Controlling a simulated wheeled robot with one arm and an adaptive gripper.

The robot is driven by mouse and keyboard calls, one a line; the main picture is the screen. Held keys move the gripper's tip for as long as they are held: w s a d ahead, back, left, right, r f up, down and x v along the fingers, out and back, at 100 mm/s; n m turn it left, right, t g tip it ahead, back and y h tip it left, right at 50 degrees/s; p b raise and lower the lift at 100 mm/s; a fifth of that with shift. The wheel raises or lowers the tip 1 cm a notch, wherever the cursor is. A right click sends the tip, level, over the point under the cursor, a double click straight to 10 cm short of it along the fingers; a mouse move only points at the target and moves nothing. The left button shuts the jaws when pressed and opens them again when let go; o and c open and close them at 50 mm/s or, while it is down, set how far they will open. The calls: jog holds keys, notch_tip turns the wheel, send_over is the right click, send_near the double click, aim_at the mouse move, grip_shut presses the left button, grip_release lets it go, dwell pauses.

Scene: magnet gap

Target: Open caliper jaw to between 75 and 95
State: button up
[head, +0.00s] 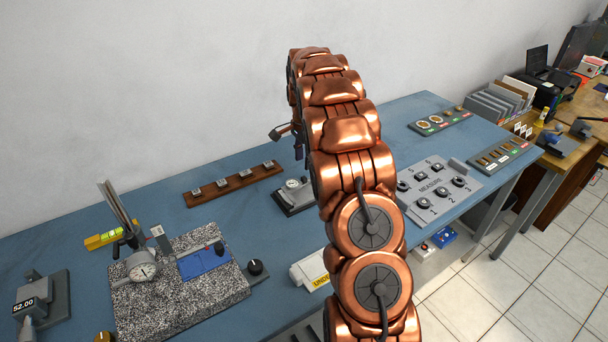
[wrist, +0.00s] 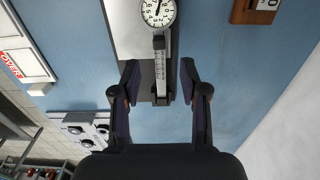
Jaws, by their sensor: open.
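A dial gauge with a graduated bar lies on a dark and metal base (wrist: 126,30). Its white round dial (wrist: 158,11) is at the top of the wrist view and the bar (wrist: 160,65) runs down from it. I cannot tell whether this is the caliper. It also shows in the head view as a small device (head: 293,197) left of my arm. My gripper (wrist: 158,72) is open, its fingers on either side of the bar, with no clear contact. In the head view it is mostly hidden by my arm. A grey device with a display reading 52.00 (head: 23,306) sits far left.
A speckled granite plate (head: 185,300) with a dial stand and blue block is at front left. A wooden strip (head: 234,184) with small blocks lies behind. A numbered MEASURE panel (head: 437,188) stands to the right.

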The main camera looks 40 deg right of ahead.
aim_at(304, 177)
notch_tip(304, 177, down, 7)
jog(key=shift+p, duration=1.1)
jog(key=shift+c, duration=0.2)
grip_shut()
